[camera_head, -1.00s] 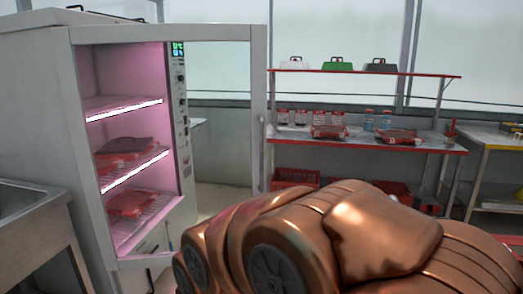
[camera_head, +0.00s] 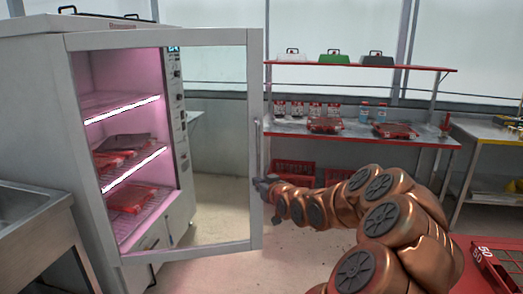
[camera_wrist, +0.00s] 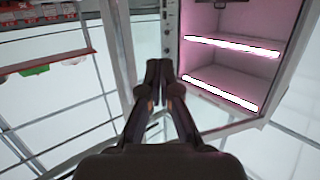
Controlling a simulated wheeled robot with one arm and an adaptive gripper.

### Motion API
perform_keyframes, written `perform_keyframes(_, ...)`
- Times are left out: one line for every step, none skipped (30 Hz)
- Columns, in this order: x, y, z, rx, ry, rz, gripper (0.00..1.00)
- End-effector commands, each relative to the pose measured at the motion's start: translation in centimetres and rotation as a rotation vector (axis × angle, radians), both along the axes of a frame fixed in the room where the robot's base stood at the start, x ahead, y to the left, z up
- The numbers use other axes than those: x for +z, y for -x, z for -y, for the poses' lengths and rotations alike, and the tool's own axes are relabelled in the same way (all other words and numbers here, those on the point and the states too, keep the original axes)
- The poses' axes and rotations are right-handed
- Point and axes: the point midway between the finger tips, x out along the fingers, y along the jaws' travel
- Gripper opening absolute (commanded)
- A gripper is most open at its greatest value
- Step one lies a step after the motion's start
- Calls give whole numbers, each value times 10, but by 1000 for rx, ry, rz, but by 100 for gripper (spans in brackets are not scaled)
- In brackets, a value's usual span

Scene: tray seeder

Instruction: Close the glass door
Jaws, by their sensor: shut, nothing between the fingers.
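The glass door (camera_head: 257,95) of the lit cabinet (camera_head: 40,110) stands open. Its grey frame spans the cabinet's front left to a free edge right of the opening, and I see the room through its pane. A vertical handle (camera_head: 258,145) is on the free edge. My gripper (camera_head: 262,187) is at that edge, by the handle's lower end; I cannot tell whether it touches. In the wrist view my gripper (camera_wrist: 158,66) has its fingers together with nothing between them, and the lit cabinet interior (camera_wrist: 225,60) shows to the right.
Red trays (camera_head: 130,198) lie on the cabinet's wire shelves. A sink (camera_head: 28,215) stands at the left. A red-edged shelf unit (camera_head: 360,137) with trays and jars is behind, with red crates (camera_head: 295,172) below. A yellow-edged table (camera_head: 490,132) is at the right. The floor behind the door is clear.

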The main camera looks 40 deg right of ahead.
Motion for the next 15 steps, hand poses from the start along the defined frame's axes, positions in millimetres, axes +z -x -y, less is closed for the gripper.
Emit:
perform_keyframes(10,7,20,-26,11,47,0)
perform_keyframes(15,11,29,-37,21,75,0)
perform_keyframes(21,15,39,-50,32,107,0)
perform_keyframes(24,18,45,-58,38,126,0)
perform_keyframes(27,21,50,-64,44,144,0)
perform_keyframes(30,23,56,-71,51,163,0)
perform_keyframes(32,25,59,-74,56,173,0)
perform_keyframes(33,26,61,-77,58,180,0)
perform_keyframes(34,26,63,-79,61,186,0)
perform_keyframes(35,26,64,-80,62,189,0)
perform_keyframes(35,25,65,-80,63,191,0)
perform_keyframes(35,23,65,-79,63,191,0)
perform_keyframes(35,20,66,-79,64,191,0)
perform_keyframes(35,18,66,-78,64,191,0)
perform_keyframes(36,14,67,-78,64,191,0)
